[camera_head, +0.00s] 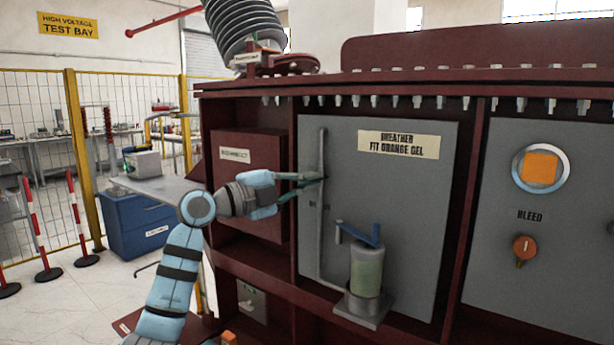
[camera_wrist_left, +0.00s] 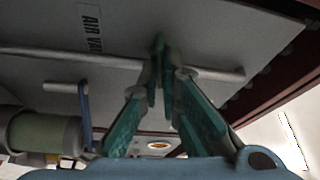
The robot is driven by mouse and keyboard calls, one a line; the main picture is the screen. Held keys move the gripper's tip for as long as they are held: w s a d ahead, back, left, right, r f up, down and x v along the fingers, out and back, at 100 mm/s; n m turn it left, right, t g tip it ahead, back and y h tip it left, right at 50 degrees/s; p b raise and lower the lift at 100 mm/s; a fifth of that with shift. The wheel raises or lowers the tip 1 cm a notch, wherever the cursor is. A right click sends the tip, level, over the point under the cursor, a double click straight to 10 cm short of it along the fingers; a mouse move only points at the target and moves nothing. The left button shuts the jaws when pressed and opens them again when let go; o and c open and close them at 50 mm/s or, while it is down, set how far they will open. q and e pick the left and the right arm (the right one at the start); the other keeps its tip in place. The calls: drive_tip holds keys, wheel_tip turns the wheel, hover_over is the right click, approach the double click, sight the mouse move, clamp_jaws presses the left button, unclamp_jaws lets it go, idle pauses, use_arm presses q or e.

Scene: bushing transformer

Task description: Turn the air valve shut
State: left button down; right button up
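The air valve is on the pipe (camera_head: 322,225) that runs up the left side of the grey breather panel. A label reading "AIR VAL", partly cut off, shows beside the pipe in the left wrist view (camera_wrist_left: 90,28). My left gripper (camera_head: 318,179) reaches in from the left, with its fingertips at the pipe. My right gripper is not in view.
A breather canister (camera_head: 367,268) with a blue lever (camera_head: 362,235) stands on a bracket right of the pipe. A dark red box (camera_head: 245,200) is left of it. A bleed knob (camera_head: 524,247) and an orange window (camera_head: 539,168) are on the right panel.

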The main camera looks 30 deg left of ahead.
use_arm(q)
drive_tip(key=shift+r+m+p, duration=0.35)
drive_tip(key=shift+m+p, duration=0.3)
drive_tip(key=shift+m, duration=0.35)
drive_tip(key=shift+g, duration=0.3)
drive_tip(key=c, duration=2)
unclamp_jaws()
drive_tip(key=shift+f, duration=0.1)
drive_tip(key=shift+o, duration=1)
drive_tip(key=shift+w+f, duration=0.15)
drive_tip(key=shift+w, duration=0.05)
drive_tip(key=v, duration=1.2)
drive_tip(key=shift+d, duration=0.15)
